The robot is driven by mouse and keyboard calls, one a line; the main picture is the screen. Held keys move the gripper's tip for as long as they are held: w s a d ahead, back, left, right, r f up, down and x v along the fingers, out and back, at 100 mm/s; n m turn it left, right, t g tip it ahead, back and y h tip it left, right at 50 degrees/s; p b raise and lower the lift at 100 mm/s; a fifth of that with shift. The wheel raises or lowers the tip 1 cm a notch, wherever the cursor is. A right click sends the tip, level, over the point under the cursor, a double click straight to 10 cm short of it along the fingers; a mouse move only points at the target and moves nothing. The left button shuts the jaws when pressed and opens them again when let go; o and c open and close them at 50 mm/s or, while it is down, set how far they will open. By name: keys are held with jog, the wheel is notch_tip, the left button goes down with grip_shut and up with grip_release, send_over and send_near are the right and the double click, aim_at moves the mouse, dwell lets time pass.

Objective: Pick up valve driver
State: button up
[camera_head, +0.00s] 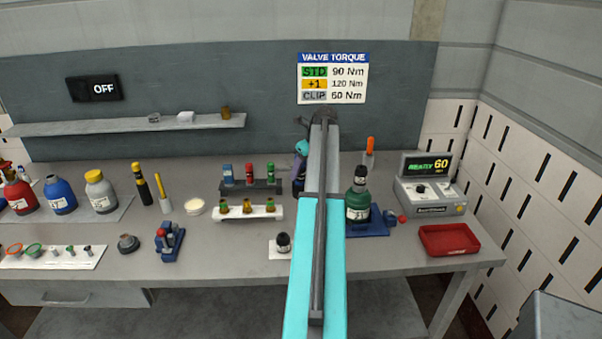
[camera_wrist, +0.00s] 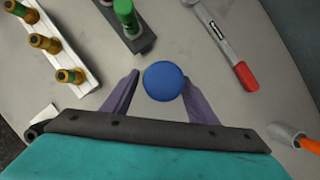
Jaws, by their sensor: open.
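In the wrist view a round blue top (camera_wrist: 164,81), seen from above, lies between the fingertips of my gripper (camera_wrist: 162,76). It is probably the handle end of the valve driver; its lower part is hidden. The purple fingers stand open on either side of it, and they do not look closed on it. In the head view my gripper (camera_head: 299,168) is over the bench, left of my arm, near a dark blue upright thing (camera_head: 298,186) partly hidden by the fingers and arm.
A rack with green and red valves (camera_head: 250,186) and a white rack (camera_head: 250,212) stand close on the left.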

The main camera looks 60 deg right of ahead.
jog(key=shift+p+x, duration=0.3)
jog(key=shift+x, duration=1)
jog(key=shift+c, duration=0.5)
grip_shut()
